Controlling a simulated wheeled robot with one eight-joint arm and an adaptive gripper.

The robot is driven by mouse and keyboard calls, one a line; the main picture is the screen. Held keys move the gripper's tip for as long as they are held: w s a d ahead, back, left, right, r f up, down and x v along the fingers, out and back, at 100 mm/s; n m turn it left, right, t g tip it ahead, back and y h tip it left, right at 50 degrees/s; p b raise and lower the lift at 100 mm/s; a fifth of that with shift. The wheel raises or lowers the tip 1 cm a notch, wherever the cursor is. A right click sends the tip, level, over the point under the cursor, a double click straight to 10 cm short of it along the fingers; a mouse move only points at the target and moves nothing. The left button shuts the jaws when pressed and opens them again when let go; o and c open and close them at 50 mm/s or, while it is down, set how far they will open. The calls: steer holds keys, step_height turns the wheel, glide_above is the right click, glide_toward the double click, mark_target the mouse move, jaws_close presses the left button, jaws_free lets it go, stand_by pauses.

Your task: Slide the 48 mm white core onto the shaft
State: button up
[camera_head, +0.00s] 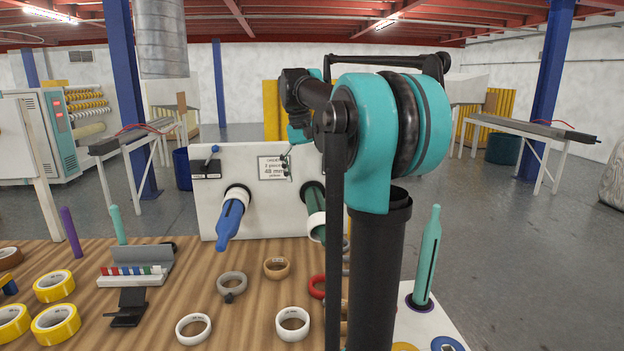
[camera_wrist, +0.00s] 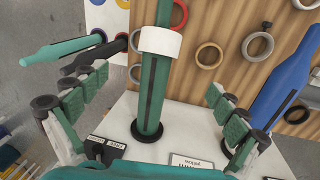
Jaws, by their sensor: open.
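A white core (camera_wrist: 160,42) is around the green shaft (camera_wrist: 149,112), well out from the shaft's base at the white panel. A bare stretch of shaft shows between core and base. My gripper (camera_wrist: 155,88) is open, with one finger on each side of the shaft, apart from both shaft and core.
A blue shaft (camera_head: 230,220) with a white ring (camera_head: 238,190) around its base stands out from the panel (camera_head: 210,215). Tape rolls and loose rings, including a white ring (camera_head: 293,324), lie on the wooden table (camera_head: 250,312). A teal upright post (camera_head: 428,262) stands at right.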

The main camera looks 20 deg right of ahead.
mark_target(322, 226)
steer(key=d+f, duration=0.1)
steer(key=f, duration=0.4)
steer(key=d+f, duration=0.1)
steer(key=f, duration=0.5)
steer(key=s+d+f, duration=0.1)
steer(key=f, duration=0.5)
steer(key=shift+f, duration=0.1)
steer(key=c, duration=1.3)
steer(key=shift+o, duration=0.4)
steer(key=g, duration=0.2)
steer(key=shift+s+g, duration=0.1)
steer(key=shift+g, duration=0.2)
steer(key=shift+s+g+y, duration=0.15)
steer(key=shift+g+y, duration=0.15)
steer(key=shift+g, duration=0.2)
steer(key=shift+c, duration=0.2)
steer(key=shift+r, duration=0.25)
steer(key=shift+w+d, duration=0.15)
steer(key=shift+w, duration=0.75)
steer(key=shift+w+d, duration=0.15)
steer(key=shift+w, duration=0.7)
